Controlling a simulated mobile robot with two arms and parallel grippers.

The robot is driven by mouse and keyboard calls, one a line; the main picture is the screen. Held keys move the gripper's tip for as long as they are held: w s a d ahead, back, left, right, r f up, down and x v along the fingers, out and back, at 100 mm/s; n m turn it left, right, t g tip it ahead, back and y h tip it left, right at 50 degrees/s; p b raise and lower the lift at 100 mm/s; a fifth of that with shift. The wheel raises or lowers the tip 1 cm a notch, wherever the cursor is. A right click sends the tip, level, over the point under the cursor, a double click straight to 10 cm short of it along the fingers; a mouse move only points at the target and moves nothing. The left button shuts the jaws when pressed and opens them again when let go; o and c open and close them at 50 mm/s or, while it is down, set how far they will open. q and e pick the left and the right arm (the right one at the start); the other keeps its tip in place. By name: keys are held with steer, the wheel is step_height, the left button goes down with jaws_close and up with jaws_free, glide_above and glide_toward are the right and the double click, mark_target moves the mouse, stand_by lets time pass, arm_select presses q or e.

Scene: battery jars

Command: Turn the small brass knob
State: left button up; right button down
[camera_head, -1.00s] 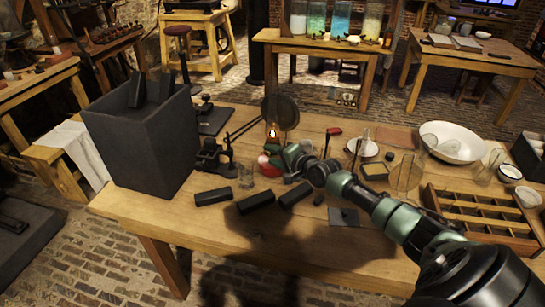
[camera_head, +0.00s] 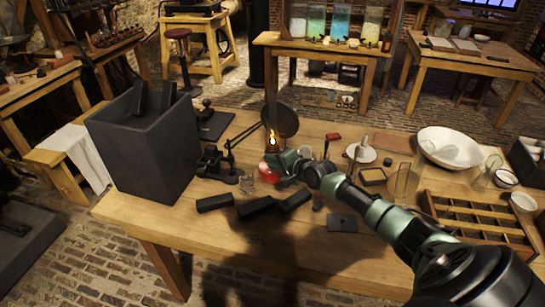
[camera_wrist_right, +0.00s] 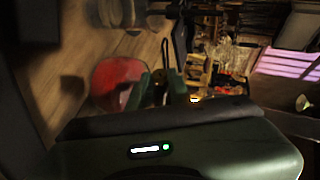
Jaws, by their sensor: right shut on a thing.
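A lamp with a red body (camera_head: 266,171) stands on the wooden workbench. My right gripper (camera_head: 282,162) reaches in from the right and is shut at the lamp, just below the flame. In the right wrist view, the red body (camera_wrist_right: 116,84) is beside the green fingers (camera_wrist_right: 160,90). The small brass knob is hidden between the fingers and cannot be made out clearly.
A tall dark box (camera_head: 150,155) stands at left. A round dark disc (camera_head: 280,120) is behind. A divided wooden tray (camera_head: 432,205) and white bowl (camera_head: 425,150) are at right.

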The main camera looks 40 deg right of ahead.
steer(key=shift+w+a+r+n+g+h+p, duration=0.15)
steer(key=shift+w+r+n+g+h+p, duration=0.25)
steer(key=shift+g+p, duration=1.15)
steer(key=shift+w+a+r+n+g+h+p, duration=0.2)
steer(key=shift+g+h+p, duration=0.55)
steer(key=shift+p, duration=1.35)
steer(key=shift+w+a+r+n+g+h+p, duration=0.1)
steer(key=shift+n+g+h+p, duration=0.3)
steer(key=shift+g+p, duration=1.25)
steer(key=c, duration=1.3)
jaws_free()
steer(key=v, duration=0.7)
steer(key=shift+s+r+p, duration=0.25)
steer(key=shift+s+p, duration=0.05)
steer(key=shift+p, duration=0.15)
